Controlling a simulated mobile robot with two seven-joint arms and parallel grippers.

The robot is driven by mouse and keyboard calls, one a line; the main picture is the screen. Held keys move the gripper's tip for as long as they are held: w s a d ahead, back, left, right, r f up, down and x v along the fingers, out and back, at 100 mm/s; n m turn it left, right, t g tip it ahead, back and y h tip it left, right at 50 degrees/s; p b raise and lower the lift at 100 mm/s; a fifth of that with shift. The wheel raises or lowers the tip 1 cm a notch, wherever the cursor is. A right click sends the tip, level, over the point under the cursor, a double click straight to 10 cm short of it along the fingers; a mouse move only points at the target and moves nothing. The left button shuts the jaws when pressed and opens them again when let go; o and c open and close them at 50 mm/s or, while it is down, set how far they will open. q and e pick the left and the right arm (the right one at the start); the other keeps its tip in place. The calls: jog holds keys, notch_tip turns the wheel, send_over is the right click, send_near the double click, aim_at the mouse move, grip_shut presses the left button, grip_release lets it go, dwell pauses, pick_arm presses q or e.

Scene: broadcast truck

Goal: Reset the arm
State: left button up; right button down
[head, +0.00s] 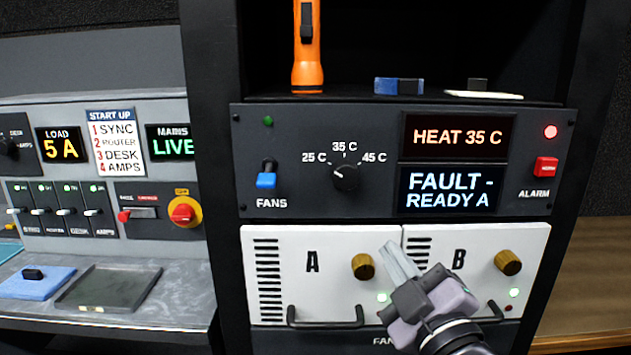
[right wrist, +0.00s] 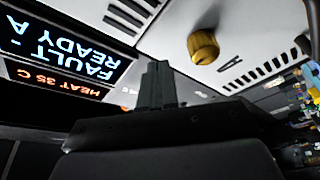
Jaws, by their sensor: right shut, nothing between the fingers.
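My right gripper (head: 397,258) is in front of the white fan panels, near the seam between panel A (head: 312,292) and panel B (head: 462,262). Its fingers are shut with nothing between them. They point up and left, just right of panel A's brass knob (head: 363,266). In the right wrist view the shut fingers (right wrist: 158,84) are at the centre, with a brass knob (right wrist: 203,46) beyond them. Panel B has its own brass knob (head: 508,262). My left gripper is not in view.
Above the panels, the dark control unit (head: 300,198) reads HEAT 35 C and FAULT - READY A, with a blue fans switch (head: 267,179), a dial (head: 345,177) and a red alarm switch (head: 545,167). An orange flashlight (head: 307,50) stands on the shelf. A desk with a tray (head: 140,300) is at left.

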jog(key=s+d+f+m+g+h, duration=0.2)
jog(key=s+d+f+m+g, duration=0.15)
jog(key=f, duration=0.65)
jog(key=s+d+f+m+g+h, duration=0.2)
jog(key=s+d+f+m+g, duration=0.15)
jog(key=f, duration=0.65)
jog(key=s+d+f+m+g+h, duration=0.1)
jog(key=s+d+f+m+g, duration=0.15)
jog(key=s+f+g, duration=0.55)
jog(key=s+d+f+m+g, duration=0.1)
jog(key=s+d+f+m, duration=0.15)
jog(key=s, duration=0.85)
jog(key=w+a+f+n+t+y, duration=0.1)
jog(key=w+a+f+t+y, duration=0.1)
jog(key=w+f+t, duration=0.4)
notch_tip(320, 180, down, 4)
jog(key=shift+w+a+r+n+t, duration=0.1)
jog(key=shift+w+a+n+t, duration=0.15)
jog(key=shift+w+t, duration=0.2)
